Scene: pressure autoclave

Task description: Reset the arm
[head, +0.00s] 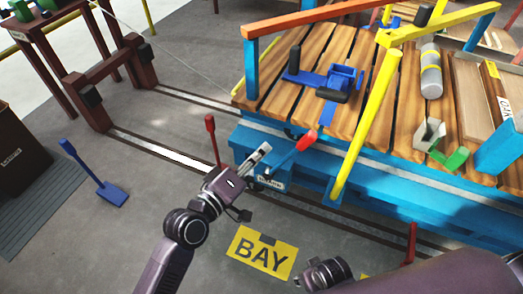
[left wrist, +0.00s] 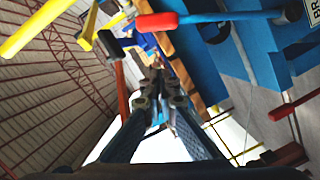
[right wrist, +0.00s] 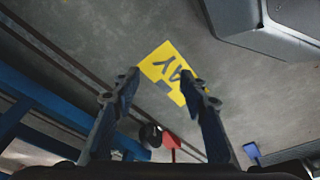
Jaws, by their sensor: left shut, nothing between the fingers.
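My left gripper (head: 262,152) is shut and empty. It is in front of the blue side of the wooden-decked cart (head: 262,131), just left of a blue lever with a red grip (head: 306,141). In the left wrist view its closed fingertips (left wrist: 158,82) are near the middle, with the red grip (left wrist: 157,21) above them. My right gripper (right wrist: 160,75) shows in the right wrist view with its fingers apart and nothing between them. It faces the grey floor and the yellow BAY sign (right wrist: 165,65). In the head view, the right fingers cannot be made out.
A red-knobbed post (head: 211,125) stands left of the cart. A blue shovel-shaped pedal (head: 110,192) is on the floor at left, near a dark red buffer frame (head: 88,95). A yellow rail (head: 366,125) slopes along the cart's front. Floor around the BAY sign (head: 262,256) is clear.

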